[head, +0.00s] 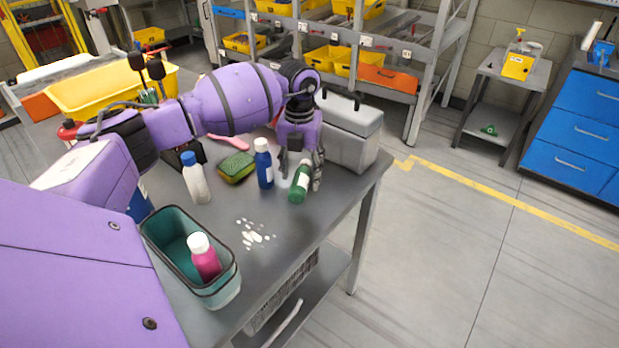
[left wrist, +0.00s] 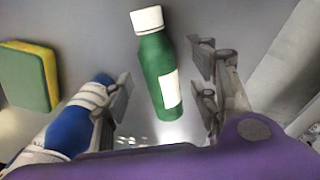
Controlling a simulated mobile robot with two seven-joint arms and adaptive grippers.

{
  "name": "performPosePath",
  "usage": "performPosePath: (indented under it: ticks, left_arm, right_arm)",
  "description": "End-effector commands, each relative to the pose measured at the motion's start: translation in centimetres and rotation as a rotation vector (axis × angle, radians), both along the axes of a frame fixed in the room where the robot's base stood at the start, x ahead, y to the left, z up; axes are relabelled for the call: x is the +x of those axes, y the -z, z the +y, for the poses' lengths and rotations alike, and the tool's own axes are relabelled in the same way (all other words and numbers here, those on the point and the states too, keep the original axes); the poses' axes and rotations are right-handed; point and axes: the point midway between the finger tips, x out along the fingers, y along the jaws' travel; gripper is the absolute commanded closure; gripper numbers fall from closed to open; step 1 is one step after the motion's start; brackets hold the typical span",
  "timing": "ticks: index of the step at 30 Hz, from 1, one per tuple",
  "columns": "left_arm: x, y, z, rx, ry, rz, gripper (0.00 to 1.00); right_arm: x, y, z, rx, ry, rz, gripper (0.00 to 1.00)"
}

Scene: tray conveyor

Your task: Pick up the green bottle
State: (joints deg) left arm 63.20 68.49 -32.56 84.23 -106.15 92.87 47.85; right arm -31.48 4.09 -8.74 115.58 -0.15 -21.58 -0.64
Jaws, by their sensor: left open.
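The green bottle (head: 298,193) has a white label and is near the right edge of the grey table, below my left gripper (head: 304,172). In the left wrist view the green bottle (left wrist: 158,75), with its white cap, is between the two spread fingers of my left gripper (left wrist: 163,95). Gaps show on both sides of it. The gripper is open and holds nothing. In the head view the fingers hide part of the bottle. My right gripper is not in view.
A blue bottle (head: 263,165), a green-yellow sponge (head: 236,168) and a white bottle (head: 194,180) are to the left. A grey box (head: 352,130) is close behind the gripper. A teal bin (head: 158,240) holds a pink bottle (head: 204,260). White bits (head: 254,235) lie on the table (head: 290,232).

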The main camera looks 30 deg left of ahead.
Motion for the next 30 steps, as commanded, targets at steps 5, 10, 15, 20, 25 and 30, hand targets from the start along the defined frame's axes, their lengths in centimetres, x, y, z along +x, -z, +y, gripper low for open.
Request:
performPosePath:
  ticks: [5,10,15,20,25,30]
  left_arm:
    - [0.0,1.7,0.0,-0.001,-0.001,-0.001,0.46]
    - [0.1,1.7,0.0,0.001,0.000,-0.002,0.46]
    - [0.0,1.7,0.0,0.000,0.001,-0.002,0.68]
    - [0.1,1.7,0.0,0.000,0.001,-0.002,0.89]
    - [0.1,1.6,0.0,0.000,0.001,-0.003,0.98]
    - [0.1,1.5,0.0,0.000,0.001,-0.003,0.98]
  right_arm:
    - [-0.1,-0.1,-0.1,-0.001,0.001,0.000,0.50]
    - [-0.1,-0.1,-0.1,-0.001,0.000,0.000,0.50]
    - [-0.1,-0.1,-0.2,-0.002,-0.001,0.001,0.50]
    - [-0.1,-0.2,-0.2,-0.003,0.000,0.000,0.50]
    - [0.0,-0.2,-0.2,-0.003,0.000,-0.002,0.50]
    - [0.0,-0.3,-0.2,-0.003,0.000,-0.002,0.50]
